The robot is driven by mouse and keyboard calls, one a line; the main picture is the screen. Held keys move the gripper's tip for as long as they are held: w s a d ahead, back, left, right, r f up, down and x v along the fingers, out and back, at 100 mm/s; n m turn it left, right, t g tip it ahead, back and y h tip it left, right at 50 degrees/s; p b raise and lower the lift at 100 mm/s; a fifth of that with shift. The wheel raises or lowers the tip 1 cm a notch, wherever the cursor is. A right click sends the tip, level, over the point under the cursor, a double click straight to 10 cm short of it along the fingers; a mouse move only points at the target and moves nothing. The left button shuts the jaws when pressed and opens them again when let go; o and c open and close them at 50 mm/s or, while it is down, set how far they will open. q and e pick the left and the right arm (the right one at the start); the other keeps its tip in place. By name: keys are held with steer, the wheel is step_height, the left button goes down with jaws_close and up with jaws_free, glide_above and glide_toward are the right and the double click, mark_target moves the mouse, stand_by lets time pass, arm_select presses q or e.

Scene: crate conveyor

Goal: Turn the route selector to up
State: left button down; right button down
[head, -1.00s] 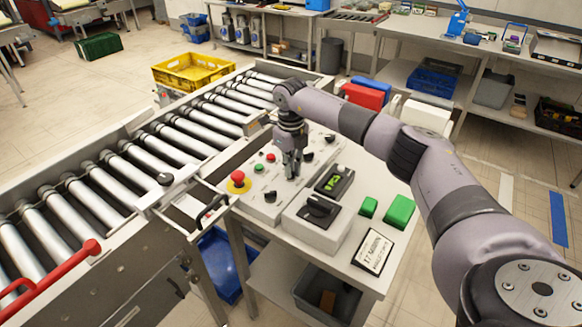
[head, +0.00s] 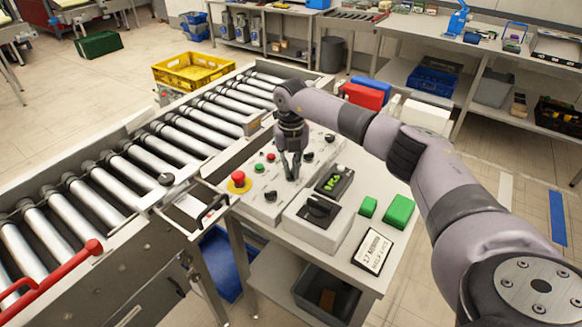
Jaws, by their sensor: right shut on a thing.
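The sloped grey control panel (head: 262,208) stands on a table beside the roller conveyor. It carries several small black knobs, such as one (head: 270,196) at the front and one (head: 307,157) right of my gripper. My right gripper (head: 291,176) points down at the middle of the panel. It is shut on a small control knob, which its fingers hide. I cannot read the labels or the knob's setting. A larger black rotary switch (head: 319,208) sits on a separate grey box in front, apart from the gripper. My left gripper is not in view.
A red mushroom button (head: 238,177) on a yellow base is at the panel's left edge. A display with green digits (head: 334,181), green blocks (head: 399,211) and a printed sign (head: 372,250) share the table. The conveyor rollers (head: 131,185) are empty.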

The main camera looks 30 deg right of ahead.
mark_target(291, 171)
steer(key=shift+r, duration=0.15)
steer(key=c, duration=1.7)
jaws_free()
step_height(291, 171, up, 12)
